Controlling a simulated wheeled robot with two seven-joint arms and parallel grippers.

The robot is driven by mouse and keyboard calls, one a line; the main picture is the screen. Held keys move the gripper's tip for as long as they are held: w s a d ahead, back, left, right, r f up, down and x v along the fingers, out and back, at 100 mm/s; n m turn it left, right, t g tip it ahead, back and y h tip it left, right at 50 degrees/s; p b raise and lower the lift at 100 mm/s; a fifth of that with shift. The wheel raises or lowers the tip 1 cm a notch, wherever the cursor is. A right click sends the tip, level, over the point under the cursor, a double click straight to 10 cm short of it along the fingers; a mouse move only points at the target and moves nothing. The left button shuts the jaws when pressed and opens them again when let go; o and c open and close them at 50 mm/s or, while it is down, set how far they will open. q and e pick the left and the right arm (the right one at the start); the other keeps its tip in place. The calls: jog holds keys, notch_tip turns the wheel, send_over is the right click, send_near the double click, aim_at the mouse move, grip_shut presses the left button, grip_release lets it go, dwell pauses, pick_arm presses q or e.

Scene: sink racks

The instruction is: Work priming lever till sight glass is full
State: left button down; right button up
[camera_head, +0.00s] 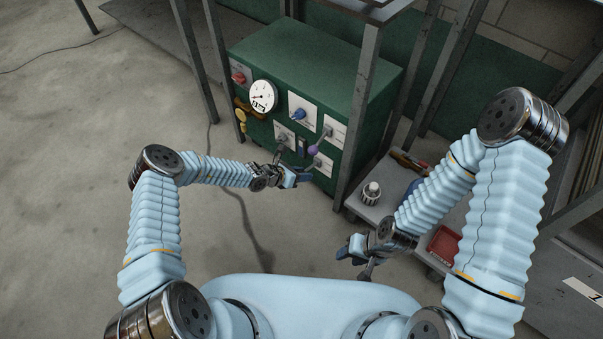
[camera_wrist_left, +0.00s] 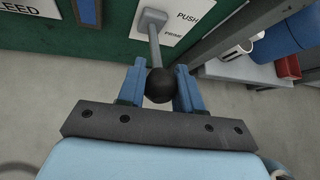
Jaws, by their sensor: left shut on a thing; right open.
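The priming lever is a grey rod (camera_wrist_left: 154,48) with a black ball knob (camera_wrist_left: 160,86), coming out of a white plate marked PUSH and PRIME (camera_wrist_left: 178,18). My left gripper (camera_head: 299,178) is shut on the knob; in the left wrist view its blue fingers (camera_wrist_left: 160,90) stand on either side of it. In the head view the gripper hides the knob. The sight glass, a dark upright strip (camera_head: 302,147), is on the green cabinet's front left of that plate; its level is too small to read. My right gripper (camera_head: 357,256) is open and empty, away from the cabinet.
Grey rack posts (camera_head: 362,110) stand close by.

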pick_arm(q)
jog(key=c, duration=0.8)
grip_release()
jog(key=shift+o, duration=0.2)
jog(key=shift+a+r, duration=0.1)
jog(key=p+v, duration=0.1)
jog(key=v, duration=1.2)
jog(key=shift+s+a+p, duration=0.25)
jog(key=shift+p, duration=0.15)
